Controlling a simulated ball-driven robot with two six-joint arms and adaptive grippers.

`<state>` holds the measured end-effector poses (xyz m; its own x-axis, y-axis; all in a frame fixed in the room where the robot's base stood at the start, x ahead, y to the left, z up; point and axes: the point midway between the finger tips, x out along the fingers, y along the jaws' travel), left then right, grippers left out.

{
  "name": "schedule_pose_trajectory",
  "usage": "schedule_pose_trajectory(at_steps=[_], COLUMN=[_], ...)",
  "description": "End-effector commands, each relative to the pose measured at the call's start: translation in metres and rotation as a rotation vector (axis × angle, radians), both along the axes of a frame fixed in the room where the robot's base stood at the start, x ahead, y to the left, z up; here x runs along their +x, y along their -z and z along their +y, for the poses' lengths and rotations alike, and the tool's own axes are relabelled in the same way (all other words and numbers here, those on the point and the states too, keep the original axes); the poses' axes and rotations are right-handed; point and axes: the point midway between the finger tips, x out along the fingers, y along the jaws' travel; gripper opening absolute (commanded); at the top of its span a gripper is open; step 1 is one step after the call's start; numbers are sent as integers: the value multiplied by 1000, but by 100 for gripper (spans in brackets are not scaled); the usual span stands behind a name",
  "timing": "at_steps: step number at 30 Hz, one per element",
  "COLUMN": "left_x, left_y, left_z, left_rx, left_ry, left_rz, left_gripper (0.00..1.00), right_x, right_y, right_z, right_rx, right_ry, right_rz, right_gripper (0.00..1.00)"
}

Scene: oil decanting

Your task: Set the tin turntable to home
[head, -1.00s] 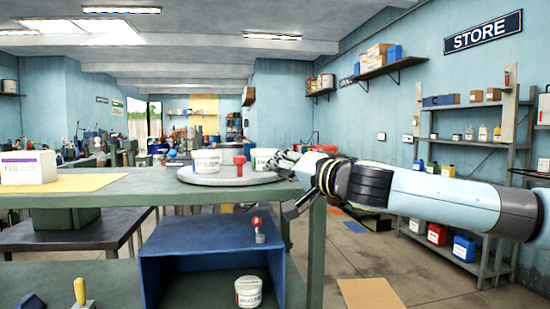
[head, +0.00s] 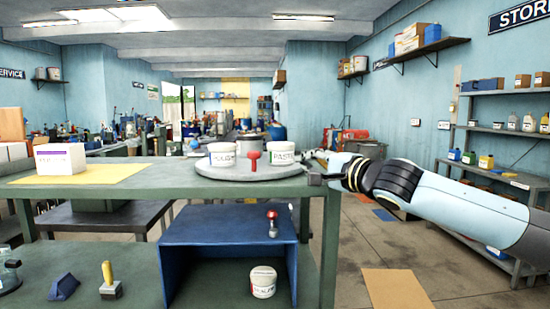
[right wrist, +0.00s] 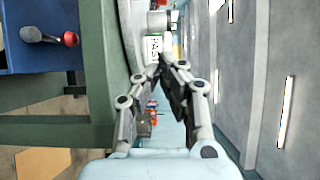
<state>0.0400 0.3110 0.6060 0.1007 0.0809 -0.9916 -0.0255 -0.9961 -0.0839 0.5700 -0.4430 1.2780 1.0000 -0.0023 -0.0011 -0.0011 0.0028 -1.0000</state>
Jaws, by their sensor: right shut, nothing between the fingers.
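The round grey turntable (head: 225,172) sits on the upper green bench top. On it stand a white tin at the left (head: 222,155), a white tin marked PASTE (head: 281,155), a grey tin behind (head: 246,148) and a red knob-shaped piece (head: 253,158) near the front middle. My right gripper (head: 311,160) is beside the turntable's right edge, shut and empty. In the right wrist view its fingertips (right wrist: 161,63) meet close to the turntable rim (right wrist: 137,28) and the PASTE tin (right wrist: 155,48); I cannot tell whether they touch. My left gripper is out of view.
A white box (head: 61,158) stands on a yellow mat (head: 85,179) at the bench's left. Below, a blue open-fronted bin (head: 222,228) has a red-topped piece (head: 272,222) on top and a white tin (head: 263,282) inside. A shelf rack (head: 500,160) stands at the right.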

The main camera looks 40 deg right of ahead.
Motion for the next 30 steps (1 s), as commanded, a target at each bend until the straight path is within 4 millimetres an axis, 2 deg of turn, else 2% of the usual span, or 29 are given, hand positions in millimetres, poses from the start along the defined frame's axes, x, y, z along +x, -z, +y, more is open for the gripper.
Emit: schedule_pose_trajectory(at_steps=[13,15,21,30], left_x=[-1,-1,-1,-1], left_y=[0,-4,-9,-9], left_z=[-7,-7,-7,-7], left_rx=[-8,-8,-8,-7], left_ry=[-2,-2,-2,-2], left_rz=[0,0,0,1], left_gripper=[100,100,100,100], right_x=[65,74,89,93], right_y=[-2,-3,-2,-1], right_z=[2,10,26,30], right_rx=[9,10,3,-2], right_ry=[-3,-4,-4,-3], right_rz=[-5,-4,-2,-1], right_gripper=[0,0,0,0])
